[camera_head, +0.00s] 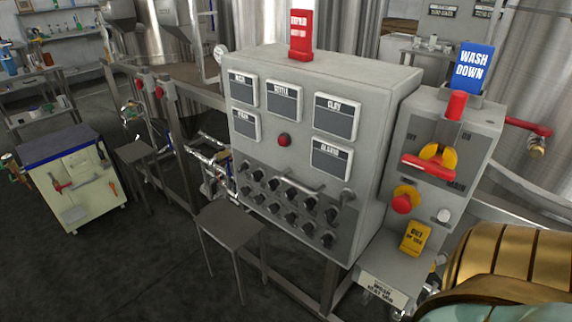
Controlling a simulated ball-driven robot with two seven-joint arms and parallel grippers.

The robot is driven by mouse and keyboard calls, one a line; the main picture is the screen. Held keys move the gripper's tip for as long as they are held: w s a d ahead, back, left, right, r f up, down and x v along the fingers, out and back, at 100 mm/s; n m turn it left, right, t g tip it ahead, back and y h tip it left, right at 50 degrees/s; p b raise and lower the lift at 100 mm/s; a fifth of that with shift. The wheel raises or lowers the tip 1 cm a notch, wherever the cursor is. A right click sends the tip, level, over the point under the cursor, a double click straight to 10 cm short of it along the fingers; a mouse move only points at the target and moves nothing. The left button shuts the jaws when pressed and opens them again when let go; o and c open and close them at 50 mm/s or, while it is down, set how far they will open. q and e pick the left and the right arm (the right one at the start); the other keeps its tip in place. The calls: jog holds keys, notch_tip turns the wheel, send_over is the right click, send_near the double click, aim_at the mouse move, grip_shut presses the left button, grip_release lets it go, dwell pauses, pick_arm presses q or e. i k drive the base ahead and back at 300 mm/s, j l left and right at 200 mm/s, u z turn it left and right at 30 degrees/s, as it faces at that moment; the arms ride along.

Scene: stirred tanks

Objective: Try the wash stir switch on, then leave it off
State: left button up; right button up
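A grey control cabinet (380,120) stands in the middle. Its lower front carries a dark band with several black rotary switches (290,193) in rows, and a pale handle bar (300,178) crosses above them. The switch labels are too small to read, so I cannot tell which one is the wash stir switch or how it is set. Dark display plates, such as the one marked CLAY (337,118), sit above, with a red button (284,140) between them. Neither of my grippers is in view.
A narrower grey box (480,137) at the right has a red-and-yellow handle (428,162), a red knob (401,204) and a blue WASH DOWN sign (473,66). A stool (230,224) stands before the cabinet.

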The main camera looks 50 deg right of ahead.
aim_at(244, 166)
jog(key=i+l+z, duration=0.1)
jog(key=z, duration=1.25)
